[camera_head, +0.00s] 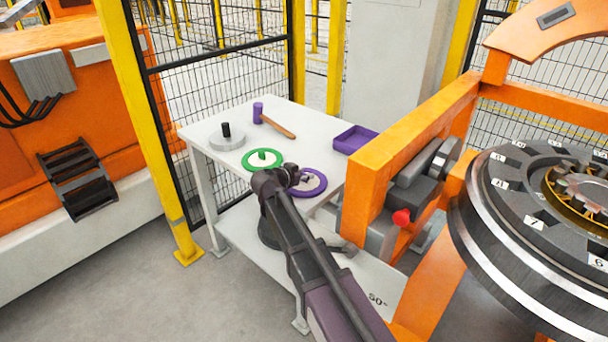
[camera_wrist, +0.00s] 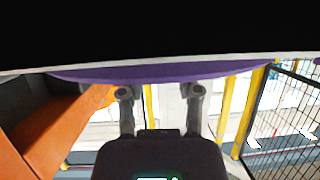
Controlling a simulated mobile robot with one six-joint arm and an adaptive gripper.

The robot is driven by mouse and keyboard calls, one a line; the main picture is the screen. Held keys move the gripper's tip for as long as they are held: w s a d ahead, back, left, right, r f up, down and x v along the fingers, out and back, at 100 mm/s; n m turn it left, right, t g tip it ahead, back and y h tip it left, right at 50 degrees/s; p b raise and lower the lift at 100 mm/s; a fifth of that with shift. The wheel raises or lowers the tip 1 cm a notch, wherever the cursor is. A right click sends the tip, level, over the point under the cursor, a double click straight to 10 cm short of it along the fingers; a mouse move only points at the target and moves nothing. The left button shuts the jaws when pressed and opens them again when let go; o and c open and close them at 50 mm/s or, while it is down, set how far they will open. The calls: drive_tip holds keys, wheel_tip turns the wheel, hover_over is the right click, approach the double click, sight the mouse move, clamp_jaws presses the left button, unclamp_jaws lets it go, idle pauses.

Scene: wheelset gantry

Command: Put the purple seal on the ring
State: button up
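The purple seal (camera_head: 322,187) is a flat purple disc with a pale middle, lying on the white table (camera_head: 330,120) near its front edge. My gripper (camera_head: 303,180) is over its left part in the head view and hides some of it, including any knob. In the wrist view my gripper (camera_wrist: 160,93) has two fingers standing well apart, with background showing between them. A purple rim (camera_wrist: 165,73) lies just beyond the fingertips. I cannot tell whether they touch it. A toothed, brass-coloured ring (camera_head: 582,195) sits on the dark numbered turntable (camera_head: 500,215) at right.
A green seal (camera_head: 262,159) lies left of the purple one. A grey disc with black knob (camera_head: 227,138), a purple-headed mallet (camera_head: 275,123) and a purple tray (camera_head: 355,139) share the table. An orange frame (camera_head: 400,150) stands between table and turntable.

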drive_tip(key=shift+o, duration=1.1)
drive_tip(key=p+v, duration=0.5)
drive_tip(key=v, duration=0.9)
drive_tip(key=shift+w, duration=0.15)
